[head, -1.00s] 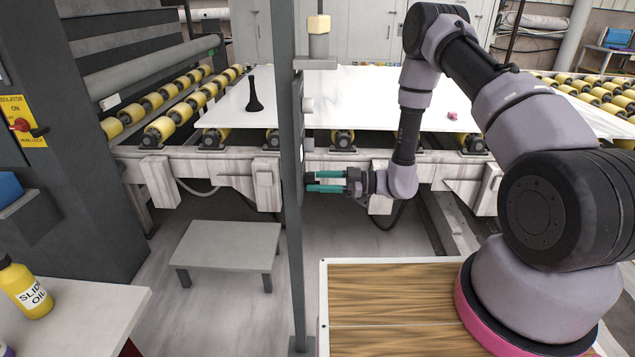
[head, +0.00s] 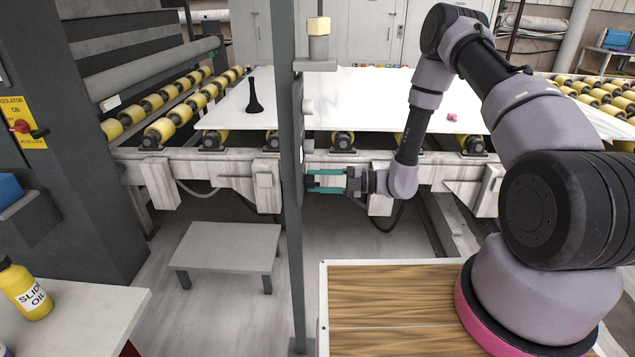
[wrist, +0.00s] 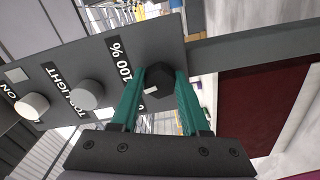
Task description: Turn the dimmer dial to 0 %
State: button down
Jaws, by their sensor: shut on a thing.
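The dimmer dial (wrist: 158,78) is a dark, faceted knob on a grey control panel (wrist: 135,47), seen in the wrist view. A white mark shows on its near left side, and a "100 %" label (wrist: 122,63) is beside it. My gripper (wrist: 161,75) has its two teal fingers on either side of the dial, closed on it. In the head view my gripper (head: 311,181) reaches left to the panel on the grey post (head: 290,240).
Two pale knobs (wrist: 86,94) share the panel, near a "TOP LIGHT" label. A white slab (head: 370,95) lies on rollers behind, carrying a black object (head: 253,98) and a small pink one (head: 452,117). A low grey step (head: 228,245) stands left of the post.

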jog(key=shift+r+n, duration=0.15)
jog(key=shift+n, duration=4.65)
jog(key=shift+c, duration=2)
grip_release()
jog(key=d, duration=1.1)
jog(key=shift+s, duration=0.2)
